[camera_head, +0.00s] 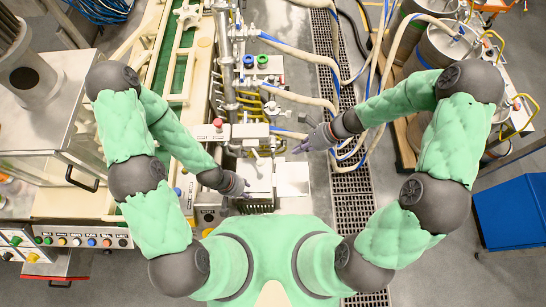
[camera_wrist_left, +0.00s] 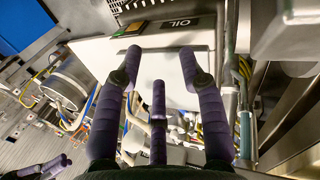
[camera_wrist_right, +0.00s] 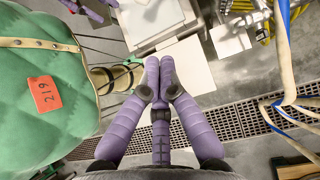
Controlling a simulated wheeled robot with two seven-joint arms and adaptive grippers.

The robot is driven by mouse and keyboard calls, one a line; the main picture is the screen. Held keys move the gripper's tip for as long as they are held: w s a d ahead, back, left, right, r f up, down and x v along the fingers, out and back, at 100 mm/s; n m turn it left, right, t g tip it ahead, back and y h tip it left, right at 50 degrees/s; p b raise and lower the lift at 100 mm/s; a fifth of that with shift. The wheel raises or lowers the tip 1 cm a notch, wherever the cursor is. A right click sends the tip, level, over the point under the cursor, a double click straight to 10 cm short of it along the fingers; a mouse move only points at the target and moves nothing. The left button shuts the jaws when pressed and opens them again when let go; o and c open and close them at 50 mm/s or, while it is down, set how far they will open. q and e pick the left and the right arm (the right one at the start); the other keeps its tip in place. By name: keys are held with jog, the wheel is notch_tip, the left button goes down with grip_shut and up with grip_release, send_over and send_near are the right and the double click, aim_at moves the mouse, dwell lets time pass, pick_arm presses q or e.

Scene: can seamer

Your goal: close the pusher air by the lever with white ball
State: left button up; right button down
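The pusher air lever with the white ball cannot be picked out with certainty in any view. Small pale valve parts (camera_head: 256,155) show on the machine just above my left gripper in the head view. My left gripper (camera_head: 243,190) is low in front of the machine, beside a white box top. In the left wrist view its fingers (camera_wrist_left: 161,58) are spread and empty, facing a white panel marked OIL (camera_wrist_left: 150,45). My right gripper (camera_head: 303,147) is to the right of the machine, over the floor. In the right wrist view its fingers (camera_wrist_right: 160,62) are together, with nothing seen between them.
A red button box (camera_head: 217,125) and green and blue knobs (camera_head: 255,61) sit on the machine. Pale hoses (camera_head: 300,97) run to drums (camera_head: 440,45) at the right. A floor grate (camera_head: 352,200) and a blue box (camera_head: 512,212) lie right of me. A button panel (camera_head: 80,240) is at lower left.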

aim_at(256, 155)
pick_arm(q)
jog(key=shift+f, duration=0.2)
jog(key=shift+r, duration=0.2)
pick_arm(e)
jog(key=a+r+x, duration=0.1)
jog(key=a+x, duration=0.1)
jog(key=x, duration=0.8)
jog(key=shift+a, duration=0.15)
